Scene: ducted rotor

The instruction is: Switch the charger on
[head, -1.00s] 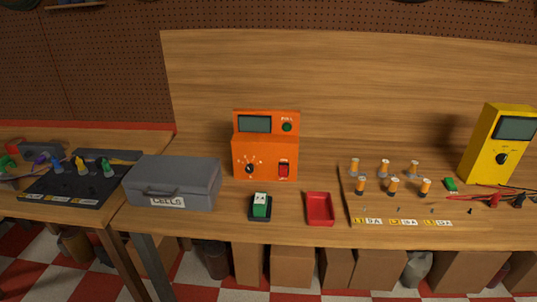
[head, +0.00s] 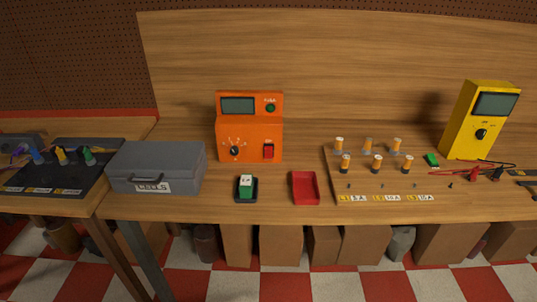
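The orange charger (head: 249,126) stands upright on the wooden bench, near the middle of the head view. It has a dark display (head: 238,105) at its upper left and a dark green round lamp or button (head: 270,107) marked FULL at its upper right. A black dial knob (head: 234,151) is at its lower left. A red rocker switch (head: 268,151) is at its lower right; I cannot tell its position at this size. Neither of my grippers shows in the head view.
In front of the charger are a green-and-white block in a black holder (head: 246,188) and a red tray (head: 305,188). A grey case labelled CELLS (head: 155,167) is at left. A board with several orange cylinders (head: 375,185) and a yellow meter (head: 480,120) are at right.

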